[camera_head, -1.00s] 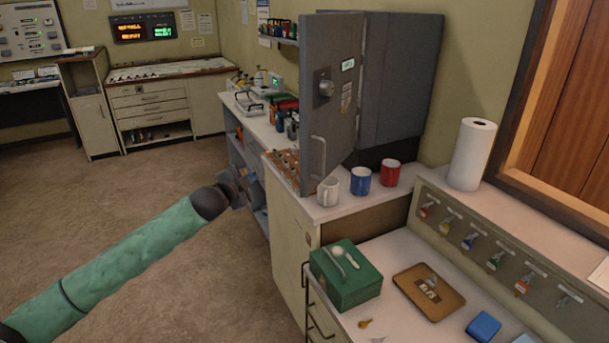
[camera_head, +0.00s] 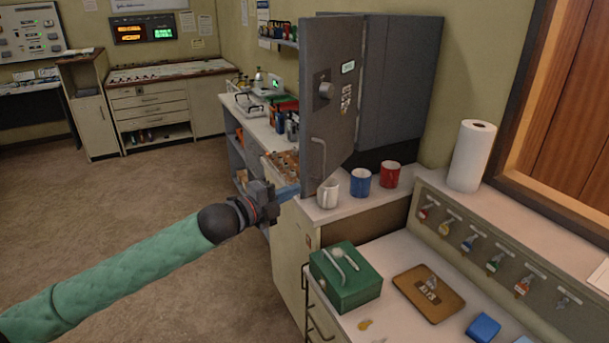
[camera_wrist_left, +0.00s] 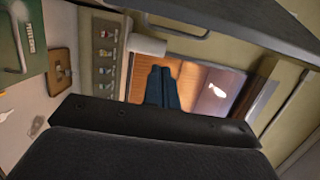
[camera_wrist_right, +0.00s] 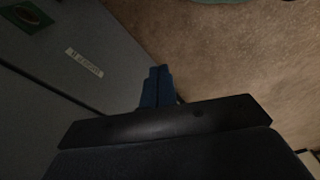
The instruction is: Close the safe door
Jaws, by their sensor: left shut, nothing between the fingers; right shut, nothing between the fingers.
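The grey safe (camera_head: 400,80) stands on the counter with its door (camera_head: 335,75) swung open toward me. The door carries a round dial (camera_head: 326,91) and a long vertical handle (camera_head: 318,160). My left gripper (camera_head: 272,200) is shut and empty, left of and below the door's lower edge, apart from the handle as far as I can tell. Its blue fingers show in the left wrist view (camera_wrist_left: 162,88). My right gripper does not show in the head view; in the right wrist view its blue fingers (camera_wrist_right: 156,85) are shut and empty above the floor.
White mug (camera_head: 328,192), blue mug (camera_head: 361,181) and red mug (camera_head: 390,174) stand on the counter close by the door. A green box (camera_head: 345,290), a brown key board (camera_head: 428,300) and a blue block (camera_head: 484,327) lie on the lower desk. Open floor is at left.

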